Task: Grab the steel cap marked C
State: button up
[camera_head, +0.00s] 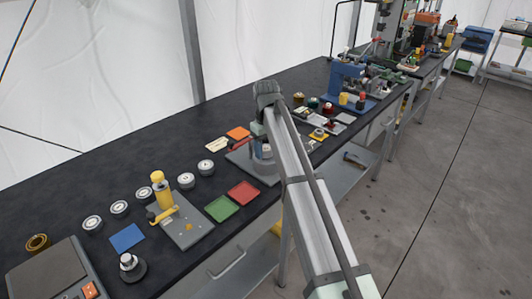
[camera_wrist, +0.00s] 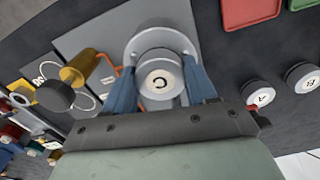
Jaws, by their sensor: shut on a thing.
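The steel cap marked C (camera_wrist: 159,84) shows in the wrist view, its round face with the letter toward the camera. It sits over a round grey metal seat (camera_wrist: 160,42) on a grey plate (camera_wrist: 100,38). My gripper (camera_wrist: 161,80) has its two blue fingers on opposite sides of the cap and is shut on it. In the head view the grey plate (camera_head: 241,160) lies on the dark bench below my arm. My arm hides most of the gripper and cap there. I cannot tell whether the cap touches the seat.
Steel caps marked A (camera_wrist: 257,95) and B (camera_wrist: 302,78) stand beside the plate. A brass cylinder with a black end (camera_wrist: 78,80) is close to one finger. A red tray (camera_head: 243,192), green tray (camera_head: 222,209) and yellow-handled press (camera_head: 158,190) stand nearby. The bench's back left is clear.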

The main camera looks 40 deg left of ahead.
jog(key=shift+c, duration=1.1)
